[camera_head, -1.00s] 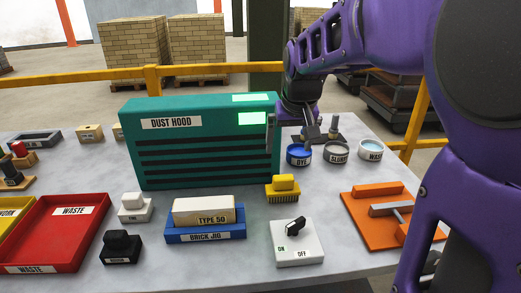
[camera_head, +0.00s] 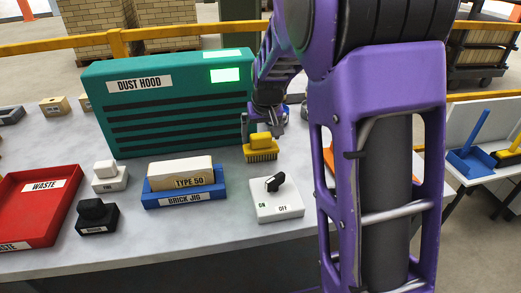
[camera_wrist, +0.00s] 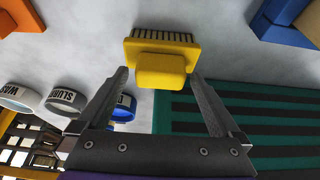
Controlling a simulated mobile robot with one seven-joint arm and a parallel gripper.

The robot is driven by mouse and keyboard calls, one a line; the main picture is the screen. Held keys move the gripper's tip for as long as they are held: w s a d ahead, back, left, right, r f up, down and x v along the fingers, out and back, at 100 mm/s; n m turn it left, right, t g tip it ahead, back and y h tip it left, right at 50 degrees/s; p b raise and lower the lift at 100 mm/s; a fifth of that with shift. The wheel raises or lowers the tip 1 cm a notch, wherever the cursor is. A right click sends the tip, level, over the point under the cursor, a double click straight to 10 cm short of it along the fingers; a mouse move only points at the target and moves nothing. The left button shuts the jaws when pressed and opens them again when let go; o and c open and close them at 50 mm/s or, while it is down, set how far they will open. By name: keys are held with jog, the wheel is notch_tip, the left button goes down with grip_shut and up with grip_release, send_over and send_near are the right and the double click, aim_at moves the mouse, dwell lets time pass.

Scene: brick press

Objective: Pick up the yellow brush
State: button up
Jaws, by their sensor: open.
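The yellow brush (camera_head: 261,147) lies on the grey table just right of the dust hood, its dark bristles facing the front. In the wrist view the brush (camera_wrist: 162,62) shows its yellow block handle toward my gripper and its bristles beyond. My gripper (camera_wrist: 158,82) is open, with one finger on each side of the handle, close to it. I cannot tell whether either finger touches it. In the head view my gripper (camera_head: 262,128) is right behind the brush and its fingers are partly hidden.
The green dust hood (camera_head: 160,75) stands close to the left of the brush. A white switch box (camera_head: 275,199) sits in front of it, and the blue brick jig (camera_head: 180,200) with a cream brick is at front left. A red waste tray (camera_head: 40,225) lies further left.

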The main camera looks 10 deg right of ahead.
jog(key=shift+w+f, duration=0.25)
jog(key=shift+f, duration=0.25)
jog(key=c, duration=1.4)
jog(key=shift+r, duration=0.15)
notch_tip(320, 180, up, 10)
jog(key=shift+f+p, duration=0.1)
jog(key=shift+p, duration=0.9)
